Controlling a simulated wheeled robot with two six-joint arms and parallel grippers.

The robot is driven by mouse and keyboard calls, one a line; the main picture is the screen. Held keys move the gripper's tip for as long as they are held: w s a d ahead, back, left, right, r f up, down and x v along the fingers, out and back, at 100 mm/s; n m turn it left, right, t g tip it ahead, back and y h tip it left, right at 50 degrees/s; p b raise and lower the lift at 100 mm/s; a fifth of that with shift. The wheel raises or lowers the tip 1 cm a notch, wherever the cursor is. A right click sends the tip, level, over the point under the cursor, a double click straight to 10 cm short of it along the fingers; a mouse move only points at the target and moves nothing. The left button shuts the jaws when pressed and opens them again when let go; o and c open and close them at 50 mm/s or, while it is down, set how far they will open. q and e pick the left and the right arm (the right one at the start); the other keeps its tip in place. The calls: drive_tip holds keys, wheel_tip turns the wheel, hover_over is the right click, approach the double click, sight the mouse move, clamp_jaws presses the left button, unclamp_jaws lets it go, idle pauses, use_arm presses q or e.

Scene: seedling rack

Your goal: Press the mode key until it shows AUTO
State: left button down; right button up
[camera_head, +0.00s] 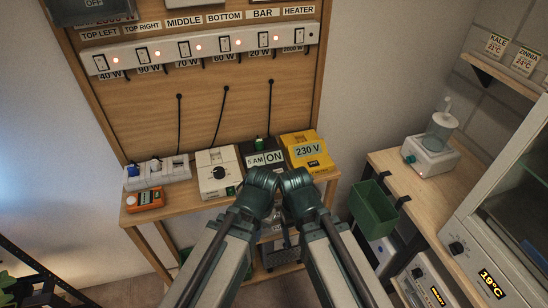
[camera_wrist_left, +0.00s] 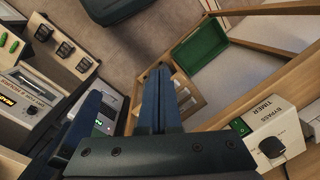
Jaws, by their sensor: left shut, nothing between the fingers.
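A dark timer (camera_head: 265,154) stands on the bench between a white knob box and a yellow box in the head view. Its face reads "5 AM" and "ON". I cannot make out its mode key; my wrists cover part of the area in front. My left gripper's wrist is at the bench front just below the timer; its fingers are hidden in the head view. In the left wrist view my left gripper (camera_wrist_left: 158,80) is shut and empty, apart from any device. My right arm's wrist is beside the left one, its fingers hidden in the head view.
A white box with a black knob (camera_head: 218,172), an orange meter (camera_head: 146,199) and a yellow "230 V" box (camera_head: 307,149) share the bench. A power strip (camera_head: 200,47) with several lit switches hangs above. A green bin (camera_head: 373,209) hangs at the right bench.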

idle(0.3)
use_arm(q)
wheel_tip(320, 180, up, 10)
drive_tip(key=m+t+h+p, duration=0.4)
drive_tip(key=m+t+h, duration=0.35)
drive_tip(key=m, duration=0.45)
hover_over(276, 173)
drive_tip(key=shift+r+y, duration=0.2)
drive_tip(key=shift+y, duration=0.25)
drive_tip(key=shift+f, duration=0.1)
wheel_tip(276, 173, down, 9)
drive_tip(key=b, duration=0.9)
drive_tip(key=shift+f+b, duration=0.3)
drive_tip(key=shift+b, duration=0.15)
